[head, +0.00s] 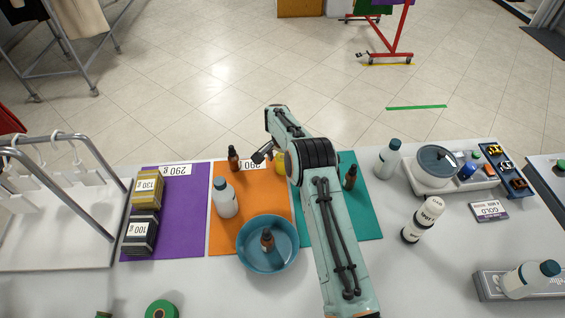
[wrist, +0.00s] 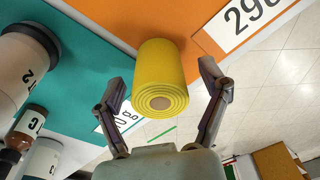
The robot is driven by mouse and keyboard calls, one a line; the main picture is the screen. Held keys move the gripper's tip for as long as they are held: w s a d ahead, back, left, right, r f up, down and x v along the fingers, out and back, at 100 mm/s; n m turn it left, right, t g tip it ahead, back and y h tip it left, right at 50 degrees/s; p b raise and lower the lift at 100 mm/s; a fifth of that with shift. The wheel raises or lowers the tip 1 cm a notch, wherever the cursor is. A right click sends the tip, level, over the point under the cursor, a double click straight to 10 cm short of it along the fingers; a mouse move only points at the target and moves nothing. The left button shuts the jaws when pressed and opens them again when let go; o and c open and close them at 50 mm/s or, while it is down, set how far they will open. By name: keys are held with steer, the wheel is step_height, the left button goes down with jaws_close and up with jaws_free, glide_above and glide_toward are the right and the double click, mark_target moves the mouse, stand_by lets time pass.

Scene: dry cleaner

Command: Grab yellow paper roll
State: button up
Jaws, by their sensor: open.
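The yellow paper roll (wrist: 159,75) lies in the middle of the wrist view, with its spiral end facing the camera. It rests at the border of the orange mat and the teal mat. In the head view only a small part of the roll (head: 280,160) shows, the rest hidden behind my arm. My gripper (wrist: 165,95) is open in the wrist view, one finger on each side of the roll's near end. The fingers look apart from the roll. In the head view one finger of my gripper (head: 263,153) shows left of the arm.
A brown bottle (head: 233,159) and a white bottle (head: 225,198) stand on the orange mat (head: 225,240). A blue bowl (head: 285,262) holds another brown bottle. A brown bottle (head: 351,178) stands on the teal mat (head: 365,220). A scale (head: 435,165) is at right.

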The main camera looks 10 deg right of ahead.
steer(key=c, duration=1.3)
steer(key=shift+o, duration=0.2)
